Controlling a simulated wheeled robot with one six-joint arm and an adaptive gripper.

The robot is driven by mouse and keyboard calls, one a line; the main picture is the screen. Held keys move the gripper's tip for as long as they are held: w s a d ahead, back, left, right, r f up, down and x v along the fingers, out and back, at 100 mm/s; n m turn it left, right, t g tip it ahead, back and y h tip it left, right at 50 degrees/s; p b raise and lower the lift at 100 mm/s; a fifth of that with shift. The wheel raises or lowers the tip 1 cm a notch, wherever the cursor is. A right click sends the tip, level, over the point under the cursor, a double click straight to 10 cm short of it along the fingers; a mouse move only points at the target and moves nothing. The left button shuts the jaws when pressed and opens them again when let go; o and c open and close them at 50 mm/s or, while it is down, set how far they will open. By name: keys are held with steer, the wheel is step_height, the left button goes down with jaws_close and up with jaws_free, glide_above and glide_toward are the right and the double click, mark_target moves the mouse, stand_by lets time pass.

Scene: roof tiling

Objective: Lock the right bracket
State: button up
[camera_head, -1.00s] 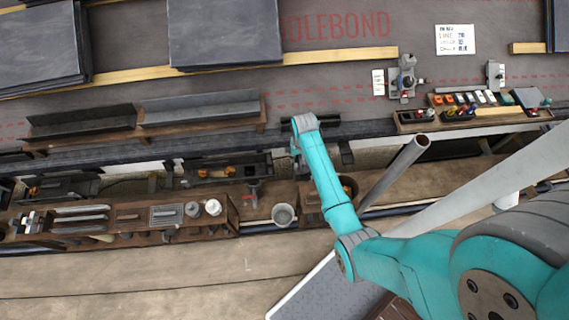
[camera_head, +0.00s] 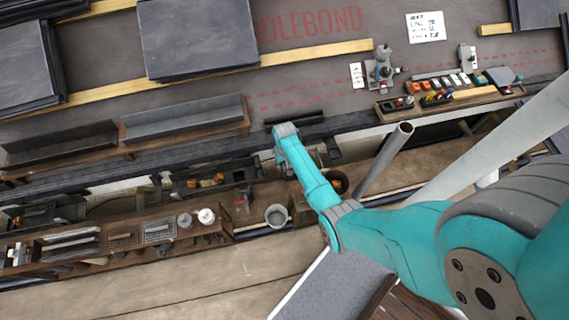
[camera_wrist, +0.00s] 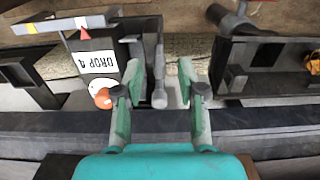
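My gripper (camera_wrist: 159,82) is open in the wrist view, its two fingers apart on either side of a grey upright lever or pin (camera_wrist: 159,90). I cannot tell whether the fingers touch it. Just left of it is a dark bracket-like fitting with a white label (camera_wrist: 97,62) reading upside-down "DROP 2" and an orange-and-white disc (camera_wrist: 104,97). A dark bracket with an orange part (camera_wrist: 313,62) is at the right. In the head view my gripper (camera_head: 281,157) is over the eave edge, its fingertips small. A dark bracket with an orange part (camera_head: 212,180) lies left of it. I cannot tell which is the right bracket.
A grey bucket (camera_head: 277,216) stands below the gripper, beside a wooden tool rack (camera_head: 122,238). A wooden tray of coloured items (camera_head: 450,96) lies at the right. Dark gutter lengths (camera_head: 183,110) and slate stacks (camera_head: 197,38) lie on the roof. A slanted grey pole (camera_head: 383,160) is right of my arm.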

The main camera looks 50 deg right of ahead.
steer(key=shift+f, duration=0.3)
steer(key=shift+c, duration=0.2)
jaws_close()
steer(key=shift+w+a+f+g+h, duration=0.1)
steer(key=shift+w+a+g+h, duration=0.15)
steer(key=shift+a+g+h, duration=0.4)
steer(key=shift+w+a+f+g+h, duration=0.15)
steer(key=shift+w+g+h, duration=0.2)
steer(key=shift+h, duration=0.6)
steer(key=shift+w+a+f+g+h, duration=0.1)
steer(key=shift+w+a+g+h, duration=0.2)
steer(key=shift+g+h, duration=0.4)
steer(key=shift+a+f+g+h, duration=0.25)
steer(key=shift+a+g+h, duration=0.15)
steer(key=shift+h, duration=0.5)
